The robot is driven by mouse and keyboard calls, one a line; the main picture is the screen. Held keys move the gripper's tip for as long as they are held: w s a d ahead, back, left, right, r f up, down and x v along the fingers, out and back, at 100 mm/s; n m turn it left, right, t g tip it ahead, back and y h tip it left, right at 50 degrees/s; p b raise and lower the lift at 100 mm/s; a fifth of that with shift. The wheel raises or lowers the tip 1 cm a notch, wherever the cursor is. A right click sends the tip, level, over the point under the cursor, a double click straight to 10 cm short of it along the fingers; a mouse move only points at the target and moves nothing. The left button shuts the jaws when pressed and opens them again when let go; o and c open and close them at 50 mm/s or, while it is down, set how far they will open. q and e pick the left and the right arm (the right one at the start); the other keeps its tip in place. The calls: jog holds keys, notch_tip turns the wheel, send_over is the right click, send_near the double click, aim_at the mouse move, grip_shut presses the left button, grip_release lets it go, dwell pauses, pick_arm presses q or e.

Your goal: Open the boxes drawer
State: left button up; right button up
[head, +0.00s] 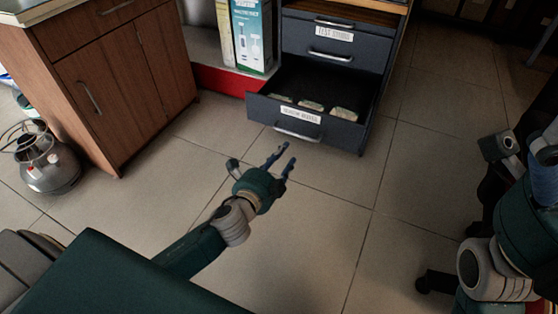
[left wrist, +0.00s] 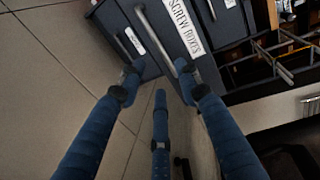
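The boxes drawer (head: 262,106) is pulled out of the dark cabinet in the head view, with several small packs lying inside. It has a white label and a metal bar handle (head: 297,134). The left wrist view shows the label reading "SCREW BOXES" (left wrist: 185,25) and the handle (left wrist: 155,32) beside it. My left gripper (head: 279,158) is just in front of this handle, pointing at it. Its fingers (left wrist: 160,78) are spread, with nothing seen between them. Whether a fingertip touches the handle I cannot tell. My right arm shows at the right edge, its fingers not clearly visible.
A closed labelled drawer (head: 330,45) is above the open one. Another labelled front with a handle (left wrist: 121,48) shows in the left wrist view. A wooden cabinet (head: 120,85) and a metal canister (head: 48,165) stand left. The tiled floor (head: 330,210) in front is clear.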

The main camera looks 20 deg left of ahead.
pick_arm(q)
jog(key=shift+v, duration=1.2)
